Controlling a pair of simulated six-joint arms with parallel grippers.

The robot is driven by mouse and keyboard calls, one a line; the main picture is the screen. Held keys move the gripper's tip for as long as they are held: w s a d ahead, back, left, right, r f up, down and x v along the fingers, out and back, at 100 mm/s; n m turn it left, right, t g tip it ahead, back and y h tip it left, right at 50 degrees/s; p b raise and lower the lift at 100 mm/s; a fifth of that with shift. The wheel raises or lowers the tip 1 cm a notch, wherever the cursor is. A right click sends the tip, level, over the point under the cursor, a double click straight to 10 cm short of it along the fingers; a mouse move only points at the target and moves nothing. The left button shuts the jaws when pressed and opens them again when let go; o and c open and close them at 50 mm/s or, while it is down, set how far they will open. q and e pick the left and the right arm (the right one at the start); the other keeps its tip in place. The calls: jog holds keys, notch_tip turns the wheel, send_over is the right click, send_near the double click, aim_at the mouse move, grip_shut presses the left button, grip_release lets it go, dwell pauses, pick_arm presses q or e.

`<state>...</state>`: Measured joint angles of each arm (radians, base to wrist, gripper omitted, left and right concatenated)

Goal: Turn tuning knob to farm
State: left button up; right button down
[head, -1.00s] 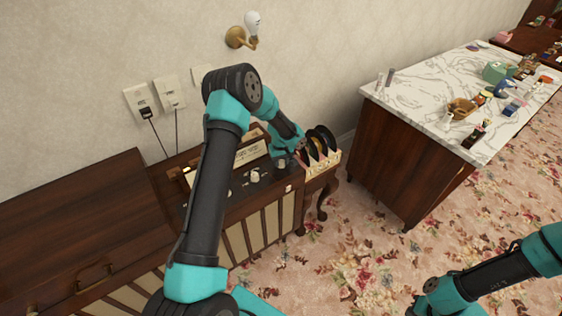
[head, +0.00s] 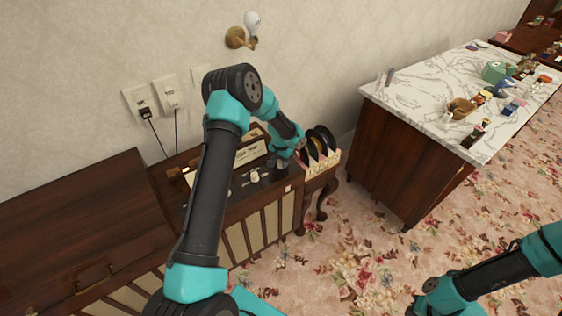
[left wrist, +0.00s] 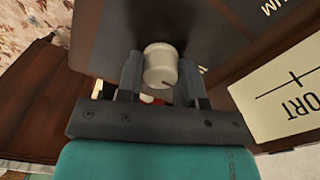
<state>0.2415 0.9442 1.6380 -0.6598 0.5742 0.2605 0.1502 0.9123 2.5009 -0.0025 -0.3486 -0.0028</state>
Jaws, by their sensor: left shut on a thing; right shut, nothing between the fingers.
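The radio (head: 262,212) is a wooden cabinet with slatted cream front and a dark top panel bearing knobs. My left gripper (left wrist: 158,75) is shut on a pale, round knob (left wrist: 160,62), one finger on each side. A dark red mark shows at the knob's lower edge in the left wrist view. A cream card (left wrist: 290,92) with a cross and letters reading "ORT" lies to its right. In the head view, my left wrist hides most of the held knob; another pale knob (head: 254,175) sits to its left. My right gripper's fingers are not seen; only that arm shows.
A small stand with black discs (head: 322,140) in a rack is just right of my left gripper. A marble-topped counter (head: 425,90) with several small items stands at right. Wall sockets (head: 152,98) with cords are behind the radio. The flowered carpet in front is clear.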

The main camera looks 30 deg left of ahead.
pick_arm(q)
jog(key=m, duration=0.5)
jog(key=shift+m, duration=0.3)
jog(key=m, duration=0.5)
jog(key=shift+d, duration=0.1)
jog(key=shift+m, duration=0.3)
jog(key=o, duration=0.9)
notch_tip(320, 180, up, 17)
jog(key=shift+r, duration=0.2)
dwell(0.4)
